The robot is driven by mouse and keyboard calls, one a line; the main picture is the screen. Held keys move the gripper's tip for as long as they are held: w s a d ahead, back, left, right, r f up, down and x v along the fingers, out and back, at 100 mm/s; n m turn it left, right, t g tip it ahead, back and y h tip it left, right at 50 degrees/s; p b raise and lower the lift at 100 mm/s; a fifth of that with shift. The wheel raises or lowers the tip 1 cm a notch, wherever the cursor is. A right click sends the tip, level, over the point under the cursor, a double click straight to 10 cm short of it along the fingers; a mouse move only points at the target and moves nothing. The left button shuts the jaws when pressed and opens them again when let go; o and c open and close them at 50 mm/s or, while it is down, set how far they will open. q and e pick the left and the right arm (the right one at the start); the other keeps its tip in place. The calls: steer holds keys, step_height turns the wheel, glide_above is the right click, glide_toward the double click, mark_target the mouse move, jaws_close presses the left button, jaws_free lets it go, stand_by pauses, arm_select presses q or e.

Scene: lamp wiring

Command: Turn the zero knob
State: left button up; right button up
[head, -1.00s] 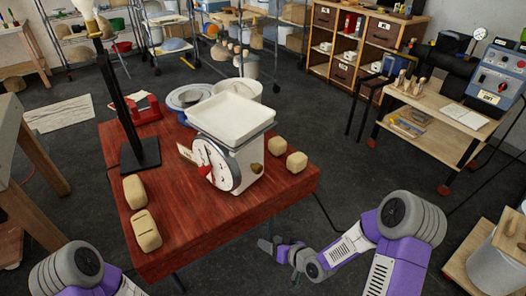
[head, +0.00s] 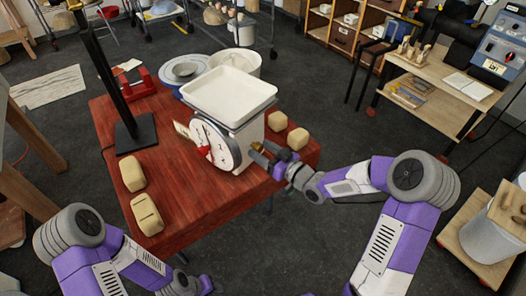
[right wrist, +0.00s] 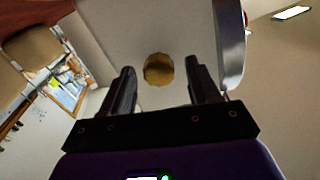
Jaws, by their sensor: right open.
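A white kitchen scale (head: 236,135) with a round dial (head: 212,143), a red pointer and a white tray (head: 230,92) on top stands on the red wooden table. Its brass zero knob (right wrist: 158,69) sits on the side of the body. My right gripper (head: 264,155) is at that side, largely covering the knob in the head view. In the right wrist view its two dark fingers (right wrist: 162,80) are open, with the knob in the gap between them; neither finger visibly touches it. My left arm is low at the left; its gripper end (head: 200,286) is partly cut off by the bottom edge.
Several tan blocks (head: 132,173) lie on the table (head: 190,205), two of them (head: 298,138) just behind my right gripper.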

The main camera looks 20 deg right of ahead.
steer(key=shift+w, duration=0.1)
steer(key=c, duration=1)
steer(key=shift+c, duration=0.2)
steer(key=m+p, duration=0.3)
steer(key=shift+r+m, duration=0.15)
steer(key=shift+m, duration=0.15)
steer(key=m+p, duration=0.3)
steer(key=m, duration=0.1)
steer(key=shift+m, duration=0.3)
steer(key=m+p, duration=0.2)
steer(key=m, duration=0.1)
steer(key=shift+d, duration=0.1)
steer(key=shift+f+m+g+p, duration=0.15)
steer(key=shift+m+p, duration=0.3)
steer(key=shift+m, duration=0.55)
steer(key=shift+f+m+g+p, duration=0.15)
steer(key=shift+m+p, duration=0.3)
steer(key=shift+m, duration=0.55)
